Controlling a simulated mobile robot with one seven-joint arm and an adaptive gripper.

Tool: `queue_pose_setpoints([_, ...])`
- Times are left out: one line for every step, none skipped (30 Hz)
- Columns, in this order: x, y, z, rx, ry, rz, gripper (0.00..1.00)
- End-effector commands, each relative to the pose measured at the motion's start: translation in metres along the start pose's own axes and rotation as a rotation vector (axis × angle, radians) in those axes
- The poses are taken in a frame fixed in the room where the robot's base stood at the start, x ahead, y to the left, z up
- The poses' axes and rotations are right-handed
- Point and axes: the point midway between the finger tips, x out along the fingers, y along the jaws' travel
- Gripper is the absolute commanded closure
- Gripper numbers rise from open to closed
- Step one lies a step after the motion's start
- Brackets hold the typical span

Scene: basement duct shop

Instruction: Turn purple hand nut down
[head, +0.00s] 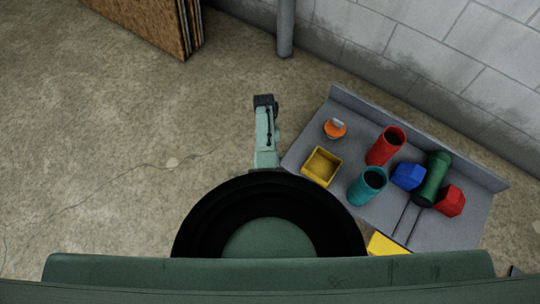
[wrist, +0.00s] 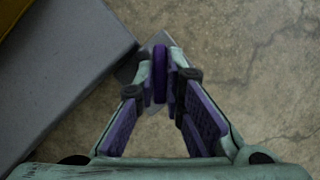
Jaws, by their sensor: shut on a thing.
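The purple hand nut (wrist: 160,76) shows in the wrist view as a narrow upright purple shape, seen nearly edge-on. My gripper (wrist: 162,62) has its two fingers on either side of the nut and is shut on it near the fingertips. A small grey plate (wrist: 157,40) shows behind the nut, next to the bench corner. What the nut sits on is mostly hidden by the nut and the fingers. In the head view I cannot make out the nut.
A grey bench (head: 300,150) stands right of my arm, its edge close left of my fingers in the wrist view (wrist: 70,85). It bears a yellow bin (head: 321,167), an orange item (head: 335,128), red (head: 381,152) and teal (head: 366,190) cups, and a green cylinder (head: 432,180). Floor left is clear.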

Motion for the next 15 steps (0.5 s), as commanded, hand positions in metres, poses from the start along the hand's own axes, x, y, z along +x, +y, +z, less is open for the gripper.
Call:
queue_pose_setpoints([-0.0006, 0.0003, 0.0004, 0.043, -0.001, -0.020, 1.00])
queue_pose_setpoints([-0.0006, 0.0004, 0.0004, 0.069, -0.001, -0.031, 1.00])
queue_pose_setpoints([-0.0007, 0.0005, 0.0005, 0.104, -0.001, -0.046, 1.00])
queue_pose_setpoints([-0.0009, 0.0007, 0.0005, 0.131, -0.001, -0.056, 1.00])
queue_pose_setpoints([-0.0010, 0.0010, 0.0005, 0.157, -0.001, -0.067, 1.00])
queue_pose_setpoints([-0.0012, 0.0014, 0.0006, 0.192, -0.001, -0.082, 1.00])
queue_pose_setpoints([-0.0013, 0.0015, 0.0006, 0.219, -0.001, -0.093, 1.00])
queue_pose_setpoints([-0.0013, 0.0016, 0.0007, 0.245, -0.001, -0.104, 1.00])
queue_pose_setpoints([-0.0013, 0.0018, 0.0008, 0.280, -0.001, -0.119, 1.00])
queue_pose_setpoints([-0.0013, 0.0021, 0.0009, 0.307, -0.001, -0.130, 1.00])
queue_pose_setpoints([-0.0013, 0.0023, 0.0010, 0.334, -0.001, -0.140, 1.00])
queue_pose_setpoints([-0.0012, 0.0025, 0.0011, 0.368, -0.001, -0.154, 1.00])
queue_pose_setpoints([-0.0013, 0.0026, 0.0012, 0.393, -0.001, -0.165, 1.00])
queue_pose_setpoints([-0.0013, 0.0026, 0.0013, 0.419, -0.001, -0.176, 1.00])
queue_pose_setpoints([-0.0014, 0.0027, 0.0015, 0.452, -0.001, -0.190, 1.00])
